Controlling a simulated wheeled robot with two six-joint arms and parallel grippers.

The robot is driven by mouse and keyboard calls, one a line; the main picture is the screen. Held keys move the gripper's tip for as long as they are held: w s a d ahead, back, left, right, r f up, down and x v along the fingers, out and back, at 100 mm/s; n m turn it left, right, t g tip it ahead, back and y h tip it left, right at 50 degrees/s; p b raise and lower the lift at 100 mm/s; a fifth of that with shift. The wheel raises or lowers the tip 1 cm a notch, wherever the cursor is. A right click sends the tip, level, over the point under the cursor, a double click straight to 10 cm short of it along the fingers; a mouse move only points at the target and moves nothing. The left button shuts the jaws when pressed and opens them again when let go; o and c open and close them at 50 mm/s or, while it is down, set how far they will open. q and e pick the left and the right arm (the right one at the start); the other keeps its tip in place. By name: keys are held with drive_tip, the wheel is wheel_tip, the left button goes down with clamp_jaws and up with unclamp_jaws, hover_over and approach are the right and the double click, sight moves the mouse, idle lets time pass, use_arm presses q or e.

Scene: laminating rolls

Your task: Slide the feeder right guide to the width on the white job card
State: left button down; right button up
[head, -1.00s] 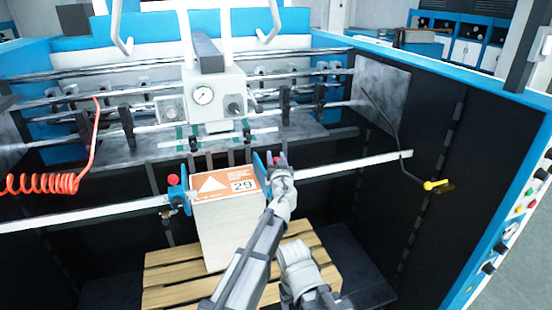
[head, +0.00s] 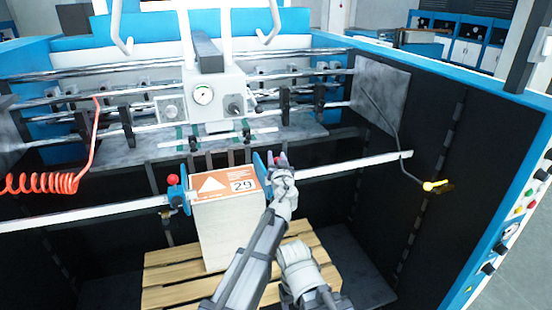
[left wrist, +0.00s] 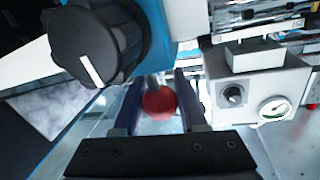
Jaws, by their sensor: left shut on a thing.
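The feeder right guide (head: 258,168) is a blue plate on the white cross rail, at the right edge of the paper stack (head: 225,235). My left gripper (head: 279,162) is at this guide, shut on its red knob; the knob (left wrist: 160,103) shows between the dark fingers in the left wrist view. A black dial (left wrist: 95,45) with a white line sits on the blue part beside it. A small white card (head: 243,186) reading 29 lies on the orange top sheet (head: 212,184). My right gripper is not in view.
The left guide (head: 177,193), with a red knob, stands at the stack's left edge. The white rail (head: 350,165) is clear to the right of the right guide. The stack stands on a wooden pallet (head: 165,277). A gauge box (head: 213,97) hangs above and behind.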

use_arm(q)
drive_tip(key=shift+w+d, duration=0.25)
drive_tip(key=shift+d, duration=0.7)
drive_tip(key=c, duration=0.8)
unclamp_jaws()
drive_tip(key=shift+a, duration=0.3)
drive_tip(key=o, duration=0.3)
drive_tip(key=shift+d, duration=0.1)
drive_tip(key=shift+o, duration=0.2)
drive_tip(key=shift+s, duration=0.15)
